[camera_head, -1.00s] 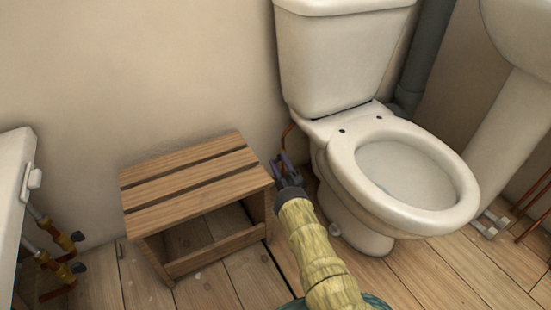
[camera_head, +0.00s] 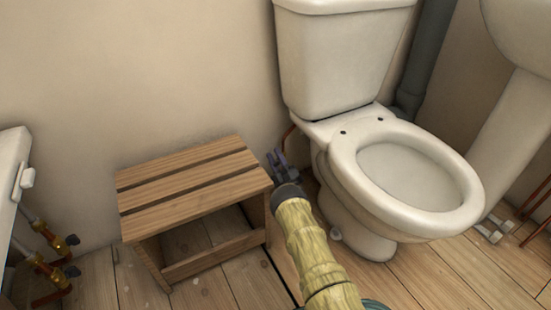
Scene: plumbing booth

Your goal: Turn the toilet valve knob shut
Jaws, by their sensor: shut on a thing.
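The white toilet (camera_head: 375,150) stands against the wall at centre right. A thin copper pipe (camera_head: 288,133) comes down behind its left side. My gripper (camera_head: 277,158) is at the end of my yellow-green arm, low in the gap between the wooden stool and the toilet. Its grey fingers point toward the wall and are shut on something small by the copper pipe. The thing between the fingers, likely the valve knob, is hidden by the fingers and wrist, so its turn position cannot be seen.
A slatted wooden stool (camera_head: 195,187) stands close on the left of my arm. The toilet bowl is close on the right. A white basin pedestal (camera_head: 508,140) stands at the far right. Brass valves on pipes (camera_head: 55,242) are at the far left. The plank floor in front is partly clear.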

